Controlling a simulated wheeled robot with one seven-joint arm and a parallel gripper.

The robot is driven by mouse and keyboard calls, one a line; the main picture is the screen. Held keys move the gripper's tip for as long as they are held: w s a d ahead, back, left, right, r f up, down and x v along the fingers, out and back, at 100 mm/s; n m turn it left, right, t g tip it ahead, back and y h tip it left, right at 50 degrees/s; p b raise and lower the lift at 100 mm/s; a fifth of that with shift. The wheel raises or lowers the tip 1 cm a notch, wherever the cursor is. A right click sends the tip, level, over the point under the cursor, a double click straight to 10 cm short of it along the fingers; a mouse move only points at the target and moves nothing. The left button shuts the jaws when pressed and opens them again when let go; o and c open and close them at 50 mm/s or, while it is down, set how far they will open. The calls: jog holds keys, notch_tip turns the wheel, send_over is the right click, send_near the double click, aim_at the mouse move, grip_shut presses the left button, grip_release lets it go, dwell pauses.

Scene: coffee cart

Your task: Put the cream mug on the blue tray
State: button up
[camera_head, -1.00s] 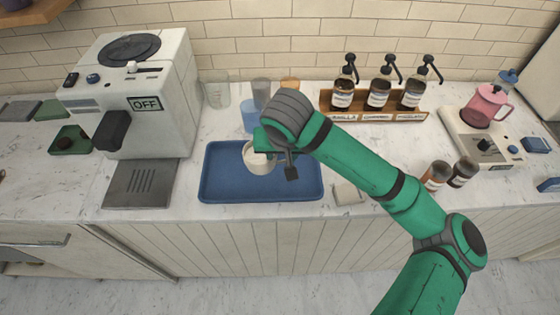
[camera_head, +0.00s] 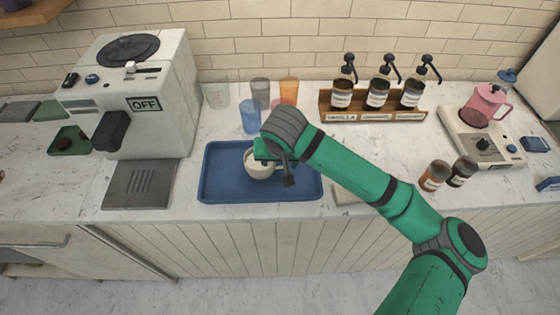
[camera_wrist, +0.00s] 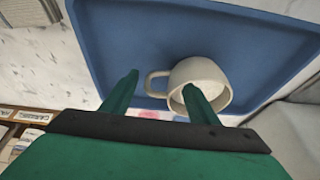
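The cream mug (camera_head: 261,169) is upright on the blue tray (camera_head: 222,185), around the tray's middle, in the head view. In the wrist view the mug (camera_wrist: 206,76), with its handle to the left, sits over the blue tray (camera_wrist: 120,35). My gripper (camera_wrist: 160,85) is at the mug with its fingers spread. One finger overlaps the mug's opening, and the other is left of the handle with a small gap showing. In the head view my gripper (camera_head: 273,158) covers the mug's upper right. The contact under the mug is hidden.
Blue (camera_head: 250,117), grey and orange cups and a clear one stand behind the tray. A coffee machine (camera_head: 150,90) is left, and a syrup rack (camera_head: 372,114) is back right. A pale block (camera_head: 345,194) lies right of the tray, partly behind my arm. The tray's left part is bare.

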jog(key=v, duration=1.2)
dwell(0.5)
